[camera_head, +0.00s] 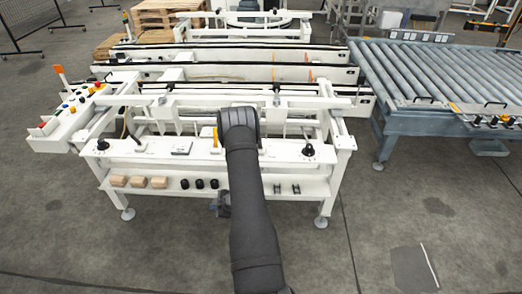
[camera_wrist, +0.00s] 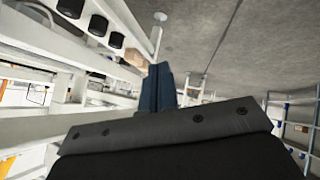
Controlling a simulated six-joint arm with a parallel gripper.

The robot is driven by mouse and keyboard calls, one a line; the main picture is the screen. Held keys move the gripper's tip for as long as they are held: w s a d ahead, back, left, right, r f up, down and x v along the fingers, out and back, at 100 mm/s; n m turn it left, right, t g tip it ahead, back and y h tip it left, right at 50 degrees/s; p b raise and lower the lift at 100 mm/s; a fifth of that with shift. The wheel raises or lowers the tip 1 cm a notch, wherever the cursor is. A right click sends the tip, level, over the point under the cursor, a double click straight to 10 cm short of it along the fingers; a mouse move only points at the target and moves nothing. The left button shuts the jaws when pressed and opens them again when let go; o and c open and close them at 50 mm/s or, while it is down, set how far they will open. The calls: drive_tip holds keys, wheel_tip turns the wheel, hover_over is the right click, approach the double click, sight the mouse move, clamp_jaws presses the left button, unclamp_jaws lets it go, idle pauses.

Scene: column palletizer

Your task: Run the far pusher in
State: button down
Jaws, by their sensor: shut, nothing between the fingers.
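The white palletizer frame (camera_head: 150,152) stands in front of me, with rails and crossbars running left to right. Two upright dark-topped fittings show on its front crossbar, one left (camera_head: 162,101) and one right (camera_head: 277,96); I cannot tell whether either belongs to a pusher. The far pusher cannot be picked out with certainty. My gripper (camera_wrist: 162,86) is shut and empty in the wrist view, low by the frame's front shelf. In the head view, my arm hides most of it and part of the frame's middle.
Front shelf (camera_head: 215,189) holds tan blocks (camera_head: 138,182) and black cylinders (camera_head: 200,184). Black knobs (camera_head: 308,150) sit on the ledge above. A control panel (camera_head: 68,113) is at left, a roller conveyor (camera_head: 425,75) at right.

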drive_tip(key=w+d+r+m+t+y, duration=0.3)
drive_tip(key=w+d+r+m+t, duration=0.2)
drive_tip(key=d+r+m+t, duration=0.3)
drive_tip(key=d+r+m+t+h, duration=0.2)
drive_tip(key=d+m+t+h, duration=0.1)
drive_tip(key=d, duration=0.4)
drive_tip(key=s+d+r+m+t+h, duration=0.1)
drive_tip(key=d+r+m+t+h, duration=0.2)
drive_tip(key=d+m+t, duration=0.2)
drive_tip(key=d+t, duration=0.2)
drive_tip(key=shift+s+d+r+t+h, duration=0.15)
drive_tip(key=shift+s+t+h, duration=0.15)
drive_tip(key=shift+h, duration=0.1)
drive_tip(key=shift+w, duration=0.1)
drive_tip(key=x, duration=1.4)
drive_tip(key=shift+r, duration=0.1)
